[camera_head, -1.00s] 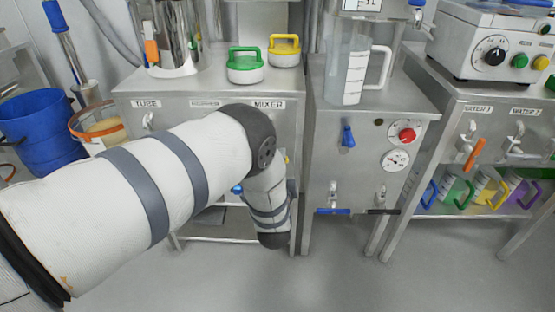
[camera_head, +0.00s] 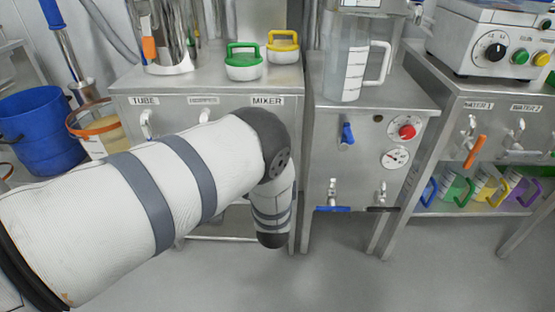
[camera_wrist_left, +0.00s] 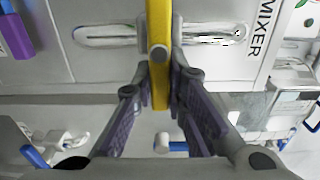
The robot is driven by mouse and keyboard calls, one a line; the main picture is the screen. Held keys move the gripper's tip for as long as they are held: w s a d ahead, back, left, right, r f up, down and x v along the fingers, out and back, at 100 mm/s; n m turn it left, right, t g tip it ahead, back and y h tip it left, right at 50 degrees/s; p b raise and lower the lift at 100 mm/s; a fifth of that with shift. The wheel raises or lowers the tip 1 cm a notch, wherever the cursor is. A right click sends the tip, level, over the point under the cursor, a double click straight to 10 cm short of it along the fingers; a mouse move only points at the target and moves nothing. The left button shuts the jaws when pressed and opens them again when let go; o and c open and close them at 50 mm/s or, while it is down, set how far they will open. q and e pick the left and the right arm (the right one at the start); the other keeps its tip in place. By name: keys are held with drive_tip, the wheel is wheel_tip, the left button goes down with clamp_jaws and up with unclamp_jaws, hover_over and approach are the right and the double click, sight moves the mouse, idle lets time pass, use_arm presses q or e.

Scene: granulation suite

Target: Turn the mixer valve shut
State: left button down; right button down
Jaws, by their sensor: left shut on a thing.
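The mixer valve's yellow handle (camera_wrist_left: 159,60) shows in the left wrist view, set across a metal pipe (camera_wrist_left: 105,35) below the MIXER label (camera_wrist_left: 260,28). My left gripper (camera_wrist_left: 160,78) is shut on the handle, its grey-purple fingers on both sides of it. In the head view my own arm hides the valve and the gripper; only the MIXER label (camera_head: 267,101) shows above the arm. My right gripper is in neither view.
Tube valve (camera_head: 147,124) is left of the arm. Water valves with an orange handle (camera_head: 475,152) are at the right. Green (camera_head: 243,62) and yellow (camera_head: 283,46) lidded pots and a clear jug (camera_head: 350,72) stand on top. A blue bucket (camera_head: 40,130) stands left.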

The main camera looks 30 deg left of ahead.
use_arm(q)
drive_tip(key=c, duration=1.6)
unclamp_jaws()
drive_tip(key=shift+s+a, duration=0.1)
drive_tip(key=v, duration=1.2)
drive_tip(key=shift+s, duration=0.1)
